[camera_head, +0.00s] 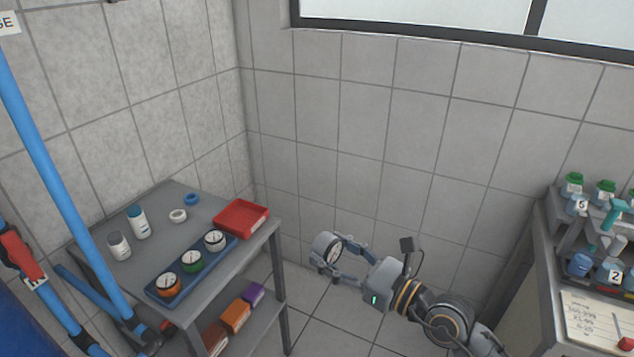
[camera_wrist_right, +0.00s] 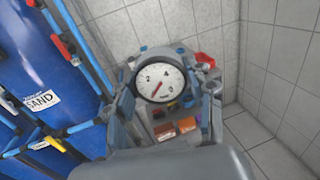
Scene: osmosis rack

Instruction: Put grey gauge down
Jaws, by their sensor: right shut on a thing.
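The grey gauge (camera_head: 325,247) is held in my right gripper (camera_head: 336,259), in the air to the right of the grey cart (camera_head: 160,212). Its white dial faces me in the right wrist view (camera_wrist_right: 160,80), between the two fingers. The gripper is shut on it. On the cart, a blue tray (camera_head: 207,264) holds an orange gauge (camera_head: 168,285), a green gauge (camera_head: 192,261) and a whitish-grey gauge (camera_head: 215,240) in a row. My left gripper is not in view.
A red tray (camera_head: 241,217), white and blue rings (camera_head: 178,216) and two bottles (camera_head: 138,222) stand on the cart top. Coloured boxes (camera_head: 235,315) are on its lower shelf. Blue pipes (camera_head: 45,165) run along the left. A bench (camera_head: 545,260) with bottles stands right.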

